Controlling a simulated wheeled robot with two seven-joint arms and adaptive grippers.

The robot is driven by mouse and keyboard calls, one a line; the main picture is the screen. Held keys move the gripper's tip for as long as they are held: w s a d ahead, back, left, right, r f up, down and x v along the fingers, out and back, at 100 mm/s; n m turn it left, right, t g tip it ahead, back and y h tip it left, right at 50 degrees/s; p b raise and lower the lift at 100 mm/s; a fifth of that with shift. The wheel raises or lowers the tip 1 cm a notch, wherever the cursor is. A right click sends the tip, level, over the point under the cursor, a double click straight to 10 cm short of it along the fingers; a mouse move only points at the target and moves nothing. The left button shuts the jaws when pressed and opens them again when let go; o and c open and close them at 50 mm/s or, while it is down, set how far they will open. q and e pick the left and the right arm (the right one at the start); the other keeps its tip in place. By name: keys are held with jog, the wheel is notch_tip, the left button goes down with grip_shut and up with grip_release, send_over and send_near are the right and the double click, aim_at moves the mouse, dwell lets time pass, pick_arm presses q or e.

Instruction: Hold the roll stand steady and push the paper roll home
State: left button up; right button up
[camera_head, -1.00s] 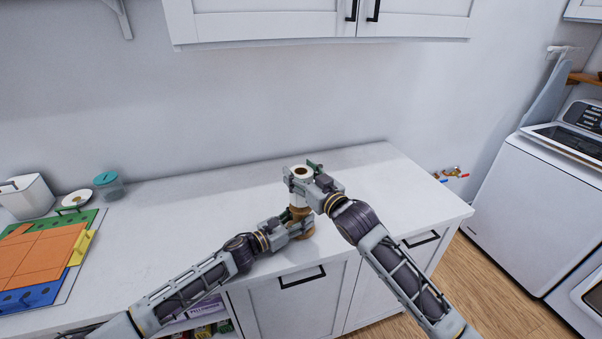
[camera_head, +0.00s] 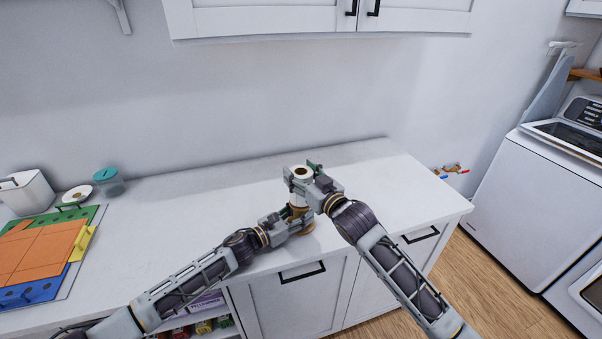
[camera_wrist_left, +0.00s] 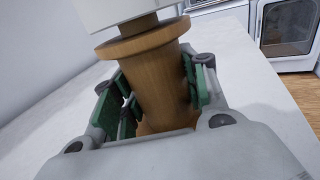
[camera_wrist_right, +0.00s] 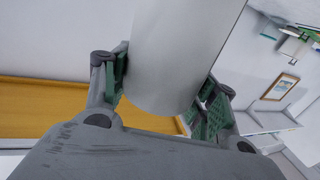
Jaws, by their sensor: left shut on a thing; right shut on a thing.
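The white paper roll (camera_head: 301,173) stands upright above the brown wooden roll stand (camera_head: 307,229) on the white counter. My right gripper (camera_head: 301,184) is shut on the roll from the right; in the right wrist view the roll (camera_wrist_right: 180,55) sits between its green pads. My left gripper (camera_head: 299,220) is lower, shut around the stand's thick wooden column; in the left wrist view the column (camera_wrist_left: 155,85) is between the pads. There the roll (camera_wrist_left: 120,12) is above the stand's flange, with a narrower brown post showing between them. The stand's base is partly hidden.
The white counter (camera_head: 200,220) is clear to the left of the stand and behind it. An orange, green and blue board (camera_head: 40,255), a white bin (camera_head: 27,192) and a teal-lidded jar (camera_head: 108,182) are far left. Cabinets (camera_head: 320,18) hang above.

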jog(key=shift+f, duration=0.25)
dwell(0.4)
jog(key=o, duration=1.1)
jog(key=shift+o, duration=0.2)
jog(key=shift+s+d, duration=0.1)
jog(key=shift+s, duration=0.05)
jog(key=v, duration=1.1)
jog(key=shift+s+d, duration=0.2)
jog(key=shift+s, duration=0.1)
jog(key=shift+f, duration=0.1)
